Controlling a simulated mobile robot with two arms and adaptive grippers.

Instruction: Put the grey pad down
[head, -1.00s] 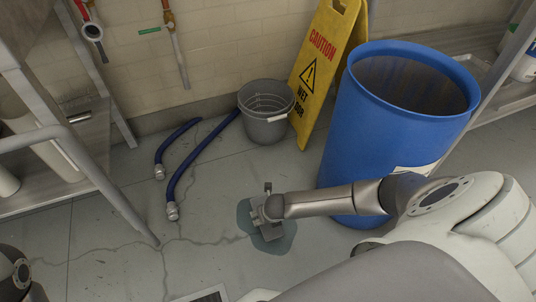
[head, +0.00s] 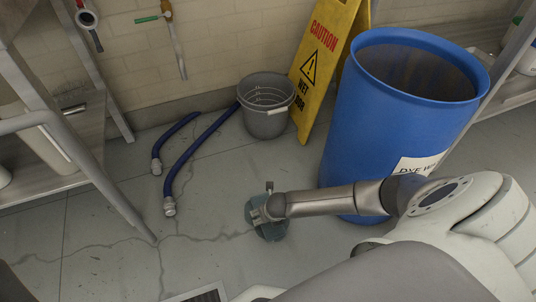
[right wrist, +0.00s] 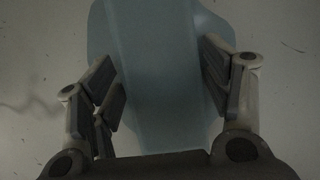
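My right gripper (head: 264,212) is low over the floor, in front of the blue barrel. In the right wrist view, a pale blue-grey band (right wrist: 157,75), seemingly the pad, runs between the two widely spaced fingers (right wrist: 160,78). A light-blue patch (right wrist: 100,25) spreads on both sides of it. The fingers stand close to the band's edges; whether they touch it is unclear. My left gripper is not in view.
The blue barrel (head: 365,135) stands close behind my right arm. A yellow caution sign (head: 322,65), a grey bucket (head: 266,118) and blue hoses (head: 192,165) are farther back. A metal rack (head: 85,165) stands left. A floor grate (head: 205,294) lies in front.

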